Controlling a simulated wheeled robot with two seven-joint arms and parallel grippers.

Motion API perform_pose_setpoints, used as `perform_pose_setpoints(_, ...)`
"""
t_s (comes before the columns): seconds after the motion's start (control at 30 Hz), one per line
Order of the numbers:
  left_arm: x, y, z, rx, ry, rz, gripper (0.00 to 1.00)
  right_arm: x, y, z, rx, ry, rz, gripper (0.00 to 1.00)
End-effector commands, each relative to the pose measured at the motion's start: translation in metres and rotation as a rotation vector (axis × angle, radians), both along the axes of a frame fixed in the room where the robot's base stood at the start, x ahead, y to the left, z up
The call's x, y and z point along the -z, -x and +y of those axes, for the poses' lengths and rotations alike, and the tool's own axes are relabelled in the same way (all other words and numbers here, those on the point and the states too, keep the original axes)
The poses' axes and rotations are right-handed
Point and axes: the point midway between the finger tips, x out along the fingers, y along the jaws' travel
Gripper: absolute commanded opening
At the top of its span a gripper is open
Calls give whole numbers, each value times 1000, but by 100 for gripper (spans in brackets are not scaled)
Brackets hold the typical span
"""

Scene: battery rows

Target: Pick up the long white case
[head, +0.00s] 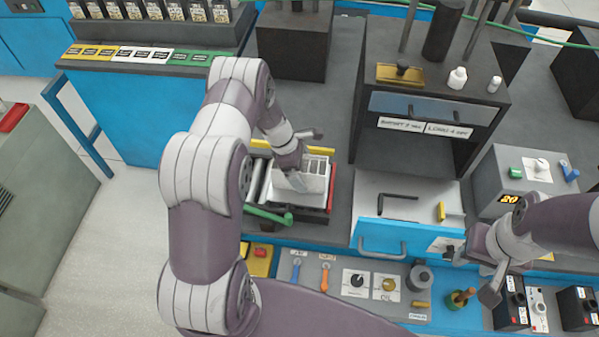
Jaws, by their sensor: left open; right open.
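A pale white case (315,176) with grey window-like panels on its top sits in a dark tray-like fixture (297,222) near the middle of the bench. I take it for the long white case. My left gripper (302,154) is open, at the back left of the case, and hides part of it. I cannot tell whether its fingers touch the case. My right gripper (470,270) is open and empty at the right, over the bench front by the drawer.
A green lever (268,215) sticks out at the fixture's front left, and a red bar (332,188) runs along its right. An open drawer (405,215) holds a black hex key (390,200). A dark shelf unit (430,110) stands behind. Knobs and switches line the front.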

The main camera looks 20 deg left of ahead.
Motion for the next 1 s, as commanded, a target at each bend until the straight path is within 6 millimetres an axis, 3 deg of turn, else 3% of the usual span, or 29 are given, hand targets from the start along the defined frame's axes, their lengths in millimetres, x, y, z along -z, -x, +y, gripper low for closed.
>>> perform_pose_setpoints(0.5, 4, 0, 0, 0, 0, 0, 100, 4, 0, 0, 0, 0, 0, 43)
perform_pose_setpoints(0.7, 4, 0, 0, 0, 0, 0, 35, 4, 0, 0, 0, 0, 0, 43)
perform_pose_setpoints(0.73, 4, 0, 0, 0, 0, 0, 30, 4, 0, 0, 0, 0, 0, 43)
perform_pose_setpoints(1.0, -1, 0, 0, 1, 0, -1, 30, 0, 0, 0, 0, 0, 0, 43)
